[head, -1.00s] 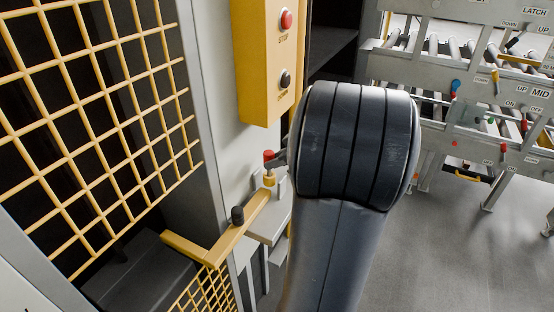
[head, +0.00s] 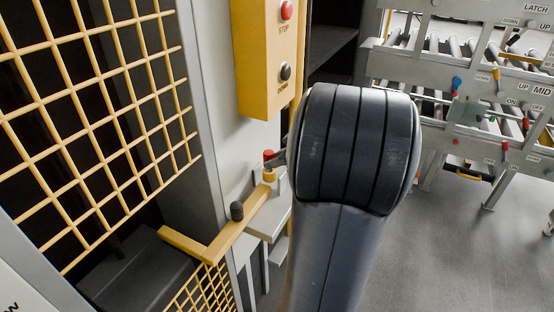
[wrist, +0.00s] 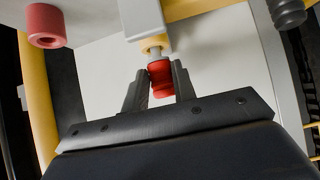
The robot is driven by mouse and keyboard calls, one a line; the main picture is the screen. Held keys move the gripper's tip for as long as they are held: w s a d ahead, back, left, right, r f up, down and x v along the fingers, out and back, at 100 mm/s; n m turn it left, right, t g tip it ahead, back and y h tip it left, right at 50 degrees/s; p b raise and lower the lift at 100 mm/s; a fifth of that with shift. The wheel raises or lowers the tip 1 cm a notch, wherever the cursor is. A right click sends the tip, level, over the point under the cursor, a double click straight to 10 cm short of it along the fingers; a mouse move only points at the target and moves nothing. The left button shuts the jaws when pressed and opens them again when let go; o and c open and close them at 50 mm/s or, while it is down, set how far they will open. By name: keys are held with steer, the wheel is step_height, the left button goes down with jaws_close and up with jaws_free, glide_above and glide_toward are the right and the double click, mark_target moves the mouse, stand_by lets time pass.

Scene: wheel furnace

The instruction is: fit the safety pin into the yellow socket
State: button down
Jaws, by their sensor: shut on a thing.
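The safety pin's red head (head: 268,154) is at the tip of my gripper (head: 277,160) in the head view, directly above the yellow socket (head: 269,175) on the end of a yellow bar. In the wrist view, my gripper (wrist: 158,88) is shut on the red head (wrist: 161,72). A short grey shank (wrist: 154,56) shows between the head and the yellow socket ring (wrist: 155,42), in line with it. How deep the shank sits in the socket cannot be told. My dark wrist hides what lies to the right of the gripper in the head view.
A dark knob (head: 237,211) stands on the yellow bar (head: 222,238). A yellow button box (head: 262,62) is above the socket. Yellow mesh (head: 95,130) fills the left. A roller rack (head: 480,120) stands at the back right, with clear floor (head: 450,260) before it.

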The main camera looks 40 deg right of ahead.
steer(key=shift+f+b, duration=0.7)
steer(key=shift+b, duration=0.15)
steer(key=c, duration=1.1)
jaws_free()
steer(key=v, duration=1.1)
steer(key=shift+f+p, duration=0.1)
steer(key=shift+p, duration=0.2)
steer(key=shift+w, duration=0.1)
steer(key=x, duration=1.1)
steer(key=shift+b, duration=0.3)
steer(key=shift+r+p, duration=0.35)
steer(key=shift+r, duration=0.05)
